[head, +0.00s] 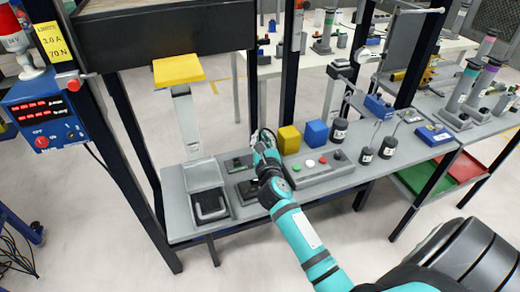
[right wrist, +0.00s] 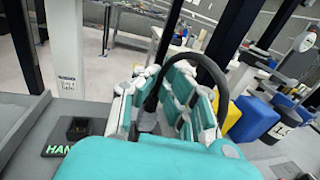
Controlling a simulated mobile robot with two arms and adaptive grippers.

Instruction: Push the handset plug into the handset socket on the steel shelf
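My right gripper (head: 263,140) is above the grey steel shelf (head: 225,226), near its back edge. In the right wrist view its teal fingers (right wrist: 168,105) stand on both sides of a dark plug (right wrist: 150,112), which appears held between them. A black cable arcs from it over the fingers. The plug's tip is hidden by the gripper. The handset socket (right wrist: 78,128) is a small black block on a dark plate with partly hidden lettering "HAN", left of the gripper and apart from it. It also shows in the head view (head: 238,163). My left gripper is not in view.
A white post with a yellow top (head: 179,69) rises behind the socket. A dark cradle (head: 210,205) lies on the shelf's left. Yellow (head: 289,139) and blue blocks (head: 316,133), a button box (head: 318,170) and black weights (head: 366,155) stand right of the gripper.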

